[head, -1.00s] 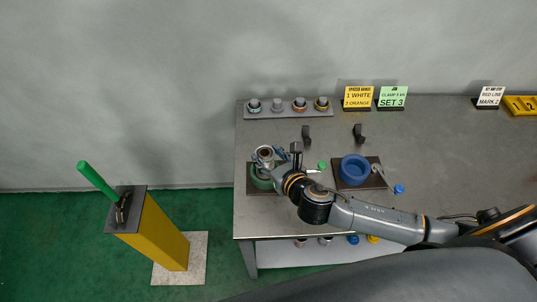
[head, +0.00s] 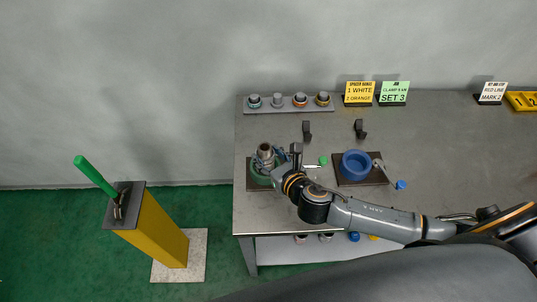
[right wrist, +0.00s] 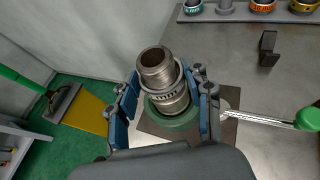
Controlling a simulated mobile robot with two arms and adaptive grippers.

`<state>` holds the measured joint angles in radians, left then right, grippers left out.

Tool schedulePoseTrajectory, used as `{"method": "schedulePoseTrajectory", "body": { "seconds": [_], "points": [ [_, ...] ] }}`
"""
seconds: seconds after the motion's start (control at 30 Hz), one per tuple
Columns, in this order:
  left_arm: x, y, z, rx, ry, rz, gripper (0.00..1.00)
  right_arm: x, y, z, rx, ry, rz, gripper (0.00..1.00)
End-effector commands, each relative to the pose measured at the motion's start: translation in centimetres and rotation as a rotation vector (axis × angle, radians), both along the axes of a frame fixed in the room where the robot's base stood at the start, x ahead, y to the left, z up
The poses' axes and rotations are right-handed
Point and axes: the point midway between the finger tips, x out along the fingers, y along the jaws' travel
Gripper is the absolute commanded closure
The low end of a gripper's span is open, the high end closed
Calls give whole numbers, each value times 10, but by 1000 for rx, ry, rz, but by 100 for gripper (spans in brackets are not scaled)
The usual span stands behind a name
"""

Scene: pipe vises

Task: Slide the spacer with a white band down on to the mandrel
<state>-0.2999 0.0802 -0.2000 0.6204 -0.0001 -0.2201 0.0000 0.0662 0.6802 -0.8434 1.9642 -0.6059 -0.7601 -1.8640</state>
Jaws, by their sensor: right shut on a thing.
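The mandrel, a grey metal piece with a threaded top, stands in the green vise (head: 260,181). Its top (head: 265,148) also shows in the right wrist view (right wrist: 157,67). A grey metal spacer (right wrist: 172,98) with a pale rim is around the mandrel, and the threaded top sticks out above it. My right gripper (head: 268,163) is shut on the spacer, with its blue-padded fingers on either side, as the right wrist view (right wrist: 163,105) shows. The white band cannot be made out clearly. The fingers hide parts of the spacer's sides. My left gripper is not in view.
A blue vise (head: 355,168) stands right of the green one. A handle with a green knob (right wrist: 308,118) reaches right from the green vise. Two black brackets (head: 307,131) stand behind. A rack (head: 290,112) of several pieces and sign cards (head: 359,93) line the back edge.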

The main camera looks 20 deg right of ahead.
Motion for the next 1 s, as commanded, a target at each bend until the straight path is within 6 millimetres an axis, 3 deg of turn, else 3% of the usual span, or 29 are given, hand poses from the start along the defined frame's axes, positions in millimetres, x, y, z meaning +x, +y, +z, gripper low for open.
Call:
{"method": "schedulePoseTrajectory", "body": {
  "seconds": [0.5, 0.53, 0.67, 1.0],
  "points": [
    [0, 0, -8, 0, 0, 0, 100, 0, 0, -14, 0, 0, 1, 77],
    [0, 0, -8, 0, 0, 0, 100, 0, 0, -14, 0, 0, 1, 48],
    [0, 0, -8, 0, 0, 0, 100, 0, 0, -13, 0, 0, 1, 23],
    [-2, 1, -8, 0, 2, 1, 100, -2, 0, -13, 0, 1, 0, 23]
  ]
}}
